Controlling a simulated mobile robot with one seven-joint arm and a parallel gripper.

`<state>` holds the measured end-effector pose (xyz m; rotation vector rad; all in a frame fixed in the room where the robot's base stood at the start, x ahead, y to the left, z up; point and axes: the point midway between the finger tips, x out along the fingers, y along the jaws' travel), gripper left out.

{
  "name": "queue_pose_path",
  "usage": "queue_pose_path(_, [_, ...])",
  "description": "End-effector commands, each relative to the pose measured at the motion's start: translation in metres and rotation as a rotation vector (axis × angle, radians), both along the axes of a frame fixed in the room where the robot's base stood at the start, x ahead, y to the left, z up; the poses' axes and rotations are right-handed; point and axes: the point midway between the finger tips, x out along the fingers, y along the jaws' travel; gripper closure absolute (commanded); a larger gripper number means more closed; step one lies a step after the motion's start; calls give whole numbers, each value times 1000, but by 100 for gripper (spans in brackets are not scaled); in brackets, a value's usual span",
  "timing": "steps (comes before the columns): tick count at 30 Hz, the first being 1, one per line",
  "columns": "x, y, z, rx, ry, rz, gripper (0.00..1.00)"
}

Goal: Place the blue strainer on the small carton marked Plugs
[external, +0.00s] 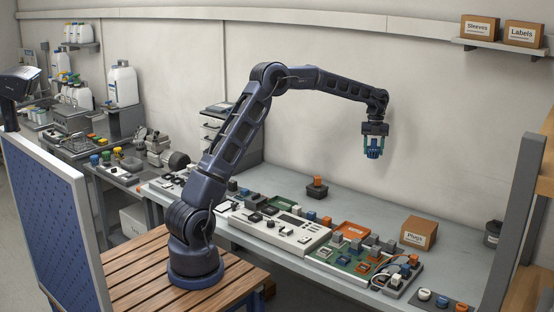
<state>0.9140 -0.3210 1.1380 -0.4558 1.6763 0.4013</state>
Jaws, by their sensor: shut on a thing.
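My gripper (374,144) is at the end of the raised arm, high above the bench and pointing down. It is shut on the blue strainer (374,153), a small blue ribbed piece held between the fingers. The small brown carton marked Plugs (419,231) stands on the grey bench, below and to the right of the gripper. Its top shows and nothing is on it. The strainer is well apart from the carton.
On the bench (364,199), a circuit board (356,263), an orange tray (352,230) and a white console (281,228) stand left of the carton. A dark block with an orange top (317,187) stands behind them. Cartons marked Sleeves (480,28) and Labels (524,33) sit on a wall shelf.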

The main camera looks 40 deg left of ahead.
Motion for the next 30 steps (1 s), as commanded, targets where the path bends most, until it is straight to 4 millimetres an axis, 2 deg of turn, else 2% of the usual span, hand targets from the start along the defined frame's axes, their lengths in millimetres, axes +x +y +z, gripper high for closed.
queue_pose_path(1, [-4, -25, 3, -2, -2, -42, 71])
queue_pose_path(9, [-38, -139, 16, -3, -1, -247, 71])
queue_pose_path(15, [-71, -216, 26, -5, -1, -391, 71])
queue_pose_path(18, [-87, -245, 30, -4, -1, -449, 71])
queue_pose_path(21, [-100, -267, 33, -5, -2, -493, 71])
queue_pose_path(24, [-108, -281, 35, -6, -2, -519, 71])
queue_pose_path(27, [-112, -287, 34, -6, -1, -533, 71])
queue_pose_path(30, [-114, -289, 22, -5, 1, -538, 71])
